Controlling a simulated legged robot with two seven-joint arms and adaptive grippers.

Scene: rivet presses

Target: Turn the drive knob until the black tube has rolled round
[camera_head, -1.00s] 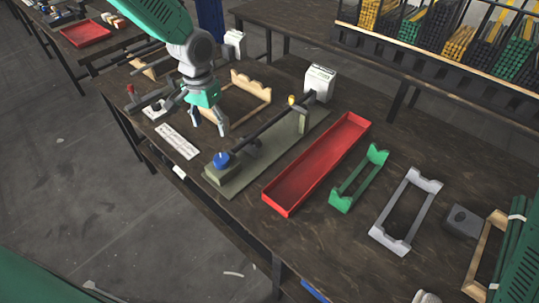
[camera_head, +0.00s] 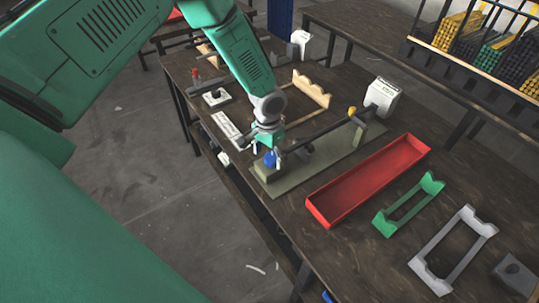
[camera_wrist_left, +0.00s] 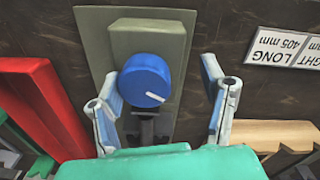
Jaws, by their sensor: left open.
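The blue drive knob (camera_head: 270,159) sits at the near end of the olive rig plate (camera_head: 333,163). In the left wrist view the knob (camera_wrist_left: 145,80) is round, with a white line pointing right and slightly down. The black tube (camera_head: 322,131) lies along the rig, with a yellow mark (camera_head: 352,111) near its far end. My left gripper (camera_head: 265,151) is at the knob. In the wrist view its fingers (camera_wrist_left: 162,85) are open on either side of the knob, the left finger closer; I cannot tell whether it touches. My right gripper is not in view.
A red tray (camera_head: 370,178) lies right of the rig, then a green cradle (camera_head: 409,205) and a grey cradle (camera_head: 455,248). A wooden rack (camera_head: 315,92) and a white box (camera_head: 383,96) stand behind. A label plate (camera_head: 227,129) lies to the left.

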